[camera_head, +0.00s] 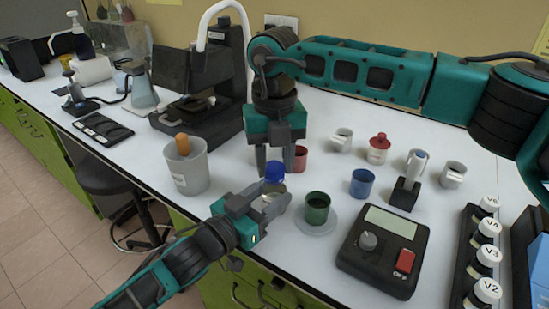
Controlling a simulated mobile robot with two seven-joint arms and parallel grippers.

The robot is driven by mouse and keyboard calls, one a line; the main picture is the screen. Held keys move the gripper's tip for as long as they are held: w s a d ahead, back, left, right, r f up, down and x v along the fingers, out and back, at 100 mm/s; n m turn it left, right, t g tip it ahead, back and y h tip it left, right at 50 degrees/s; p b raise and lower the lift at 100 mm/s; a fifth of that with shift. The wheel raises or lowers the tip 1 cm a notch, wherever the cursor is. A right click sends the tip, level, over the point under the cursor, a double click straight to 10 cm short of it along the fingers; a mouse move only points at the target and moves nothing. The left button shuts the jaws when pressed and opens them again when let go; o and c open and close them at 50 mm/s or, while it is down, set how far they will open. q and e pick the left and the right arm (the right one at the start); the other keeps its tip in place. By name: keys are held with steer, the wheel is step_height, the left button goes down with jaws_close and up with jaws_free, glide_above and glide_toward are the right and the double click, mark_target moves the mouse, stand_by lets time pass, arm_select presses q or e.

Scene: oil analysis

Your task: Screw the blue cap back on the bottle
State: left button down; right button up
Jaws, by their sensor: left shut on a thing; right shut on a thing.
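The blue cap (275,172) is at the top of a small clear bottle (274,187), close to the counter's front edge. Whether its threads are engaged cannot be told. My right gripper (275,166) points down from above, its two fingers shut on the blue cap. My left gripper (268,204) reaches in from the lower left and is shut on the bottle below the cap. Its fingers hide much of the lower bottle. The bottle looks roughly upright.
A green cup (317,208) on a white saucer stands just right of the bottle. A grey bin (188,172) stands to the left. A blue cup (361,183), a black hotplate-like device (383,250) and a rack of white-capped vials (483,256) are further right.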

steer(key=m, duration=0.5)
steer(key=shift+m, duration=0.3)
steer(key=m, duration=0.5)
steer(key=shift+a, duration=0.1)
steer(key=m, duration=0.5)
steer(key=shift+m, duration=0.3)
steer(key=m, duration=0.5)
steer(key=shift+w+m, duration=0.1)
steer(key=shift+m, duration=0.2)
steer(key=o, duration=1)
steer(key=shift+r, duration=2.25)
